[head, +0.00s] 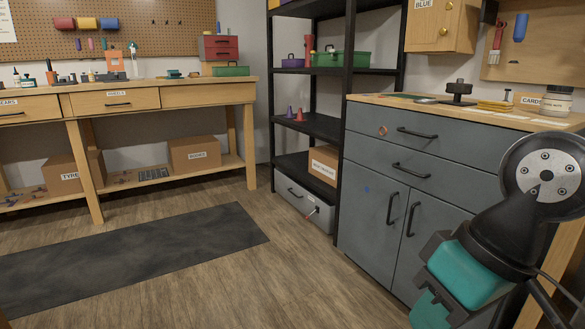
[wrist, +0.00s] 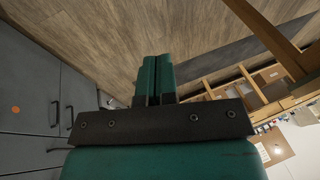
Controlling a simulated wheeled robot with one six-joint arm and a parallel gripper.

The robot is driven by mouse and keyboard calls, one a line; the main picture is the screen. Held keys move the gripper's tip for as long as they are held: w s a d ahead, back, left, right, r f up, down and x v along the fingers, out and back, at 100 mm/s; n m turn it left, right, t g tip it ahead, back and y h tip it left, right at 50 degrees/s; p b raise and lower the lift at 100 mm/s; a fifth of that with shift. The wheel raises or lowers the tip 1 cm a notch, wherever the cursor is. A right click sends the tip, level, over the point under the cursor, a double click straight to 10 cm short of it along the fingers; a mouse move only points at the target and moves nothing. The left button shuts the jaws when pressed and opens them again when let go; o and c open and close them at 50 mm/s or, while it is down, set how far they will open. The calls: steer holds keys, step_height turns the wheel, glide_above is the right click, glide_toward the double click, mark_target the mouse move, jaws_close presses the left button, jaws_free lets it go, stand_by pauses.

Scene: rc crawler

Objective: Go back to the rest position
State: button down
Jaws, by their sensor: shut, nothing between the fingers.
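My gripper (wrist: 155,66) shows in the wrist view as two teal fingers lying side by side, shut with nothing between them. Below the fingers is a dark bracket with bolts. In the head view my arm is folded at the lower right, with the teal hand (head: 470,272) low in front of the grey cabinet (head: 372,215). The fingers point down and run out of the bottom of the head view, so their tips are hidden there. Whether the hand touches the cabinet cannot be told.
A wooden workbench (head: 160,97) with drawers stands at the left. A black shelf rack (head: 349,110) stands between it and the cabinet, with a grey drawer box (head: 303,207) at its foot. A dark mat (head: 135,256) lies on the floor. The wood floor (head: 270,285) is clear.

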steer(key=s+r+n+g+p, duration=0.1)
steer(key=s+n, duration=0.1)
steer(key=s, duration=0.3)
step_height(320, 180, up, 37)
steer(key=w+p, duration=0.1)
steer(key=p, duration=3.6)
steer(key=shift+w, duration=0.15)
steer(key=c, duration=1.8)
jaws_free()
steer(key=shift+r, duration=0.1)
steer(key=shift+c, duration=0.2)
